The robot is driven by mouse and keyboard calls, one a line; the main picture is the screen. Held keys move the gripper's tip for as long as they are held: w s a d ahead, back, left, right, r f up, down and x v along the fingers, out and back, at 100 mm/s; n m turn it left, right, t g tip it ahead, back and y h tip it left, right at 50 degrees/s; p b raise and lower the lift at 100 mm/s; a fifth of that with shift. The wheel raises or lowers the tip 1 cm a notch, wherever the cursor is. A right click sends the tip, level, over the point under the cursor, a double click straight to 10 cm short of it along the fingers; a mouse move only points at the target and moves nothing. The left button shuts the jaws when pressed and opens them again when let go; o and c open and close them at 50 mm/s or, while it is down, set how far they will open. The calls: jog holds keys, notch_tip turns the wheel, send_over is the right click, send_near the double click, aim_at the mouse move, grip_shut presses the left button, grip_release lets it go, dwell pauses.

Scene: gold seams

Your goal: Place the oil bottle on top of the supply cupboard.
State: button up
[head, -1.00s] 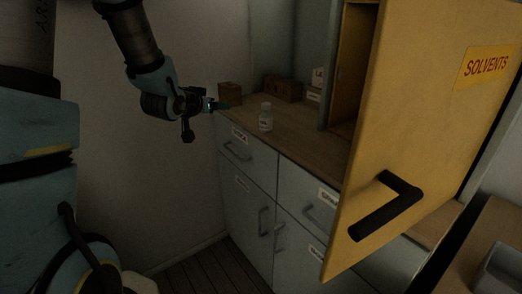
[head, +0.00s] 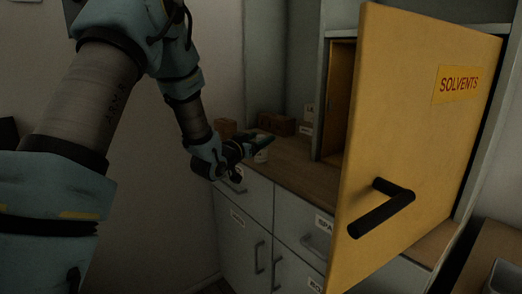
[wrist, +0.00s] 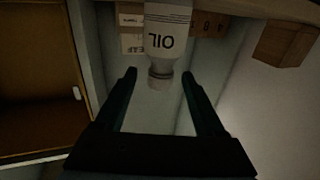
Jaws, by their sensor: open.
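In the head view my gripper (head: 262,138) is at the bottle's upper part. No label reading "supply" is legible, so I cannot tell which piece is the supply cupboard.
A yellow door marked SOLVENTS (head: 420,130) stands open on the right, with a black handle (head: 380,212) jutting out. Grey drawers and doors (head: 245,205) sit below the wooden counter (head: 300,170). Small brown boxes (head: 278,125) stand at the back of the counter.

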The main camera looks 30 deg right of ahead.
jog(key=x, duration=0.2)
jog(key=p+x, duration=0.1)
jog(key=x, duration=0.1)
jog(key=shift+f, duration=0.25)
jog(key=shift+a, duration=0.1)
jog(key=shift+c, duration=0.3)
grip_shut()
